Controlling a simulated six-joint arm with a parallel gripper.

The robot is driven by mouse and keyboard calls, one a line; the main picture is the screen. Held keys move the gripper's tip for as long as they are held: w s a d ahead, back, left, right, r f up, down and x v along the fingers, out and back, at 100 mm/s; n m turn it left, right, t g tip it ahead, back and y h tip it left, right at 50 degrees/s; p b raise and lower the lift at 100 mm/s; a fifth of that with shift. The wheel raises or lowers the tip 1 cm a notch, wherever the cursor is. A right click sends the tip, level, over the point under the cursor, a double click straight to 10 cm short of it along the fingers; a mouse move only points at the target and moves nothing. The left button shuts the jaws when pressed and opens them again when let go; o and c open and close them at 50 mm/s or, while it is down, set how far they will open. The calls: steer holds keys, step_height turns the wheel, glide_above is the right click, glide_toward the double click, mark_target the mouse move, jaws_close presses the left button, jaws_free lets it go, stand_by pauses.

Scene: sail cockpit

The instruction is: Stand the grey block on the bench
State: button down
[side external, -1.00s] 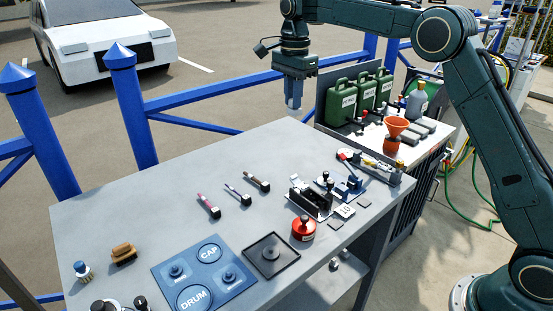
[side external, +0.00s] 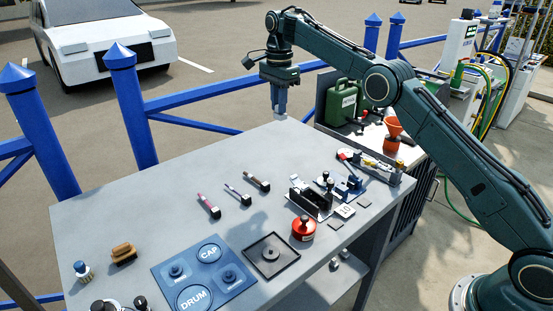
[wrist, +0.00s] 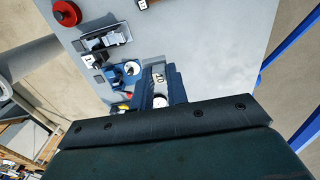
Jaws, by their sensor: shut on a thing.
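My gripper (side external: 280,108) points down over the far end of the bench (side external: 150,200). It is shut on the grey block (side external: 281,117), whose pale lower end shows below the fingertips. In the wrist view the gripper (wrist: 160,80) has the block (wrist: 158,70) between its two blue-grey fingers, with a white marked face partly showing. The fingers hide most of the block. I cannot tell whether its lower end touches the bench top.
A red round can (side external: 303,229), a black holder (side external: 309,198) and a blue fixture (side external: 350,187) stand at the bench's right. The far left bench top is clear.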

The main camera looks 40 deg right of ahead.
steer(key=shift+f, duration=0.1)
steer(key=shift+f, duration=9.9)
steer(key=shift+f, duration=0.1)
steer(key=c, duration=1.4)
jaws_free()
step_height(320, 180, up, 12)
steer(key=shift+r, duration=0.15)
